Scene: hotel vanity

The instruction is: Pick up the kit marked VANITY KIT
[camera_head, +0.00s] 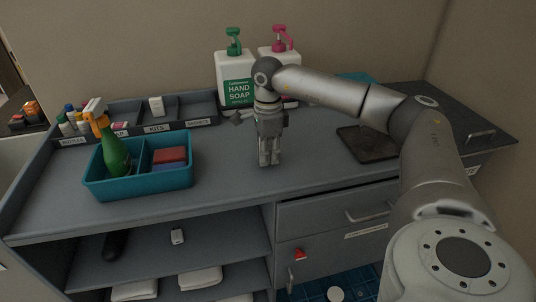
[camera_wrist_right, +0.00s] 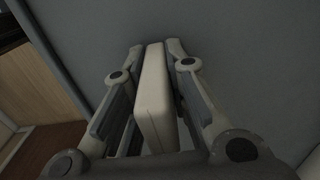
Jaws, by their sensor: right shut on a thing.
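My right gripper (camera_head: 268,160) points down over the front part of the grey counter. In the right wrist view my right gripper (camera_wrist_right: 160,55) is shut on a slim cream-white kit (camera_wrist_right: 153,95), which stands on edge between the two fingers. No marking can be read on the side of it that shows, so I cannot tell if it says VANITY KIT. In the head view the gripper hides this kit. Another small white packet (camera_head: 156,106) is in the organizer compartment labelled KITS. My left gripper is not in view.
A teal caddy (camera_head: 139,190) with a green spray bottle (camera_head: 112,150) and a red-and-blue item stands left. Two pump bottles (camera_head: 236,80) stand behind the gripper. A dark tray (camera_head: 368,145) lies right. Shelves (camera_head: 215,250) and drawers (camera_head: 320,212) are below the counter.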

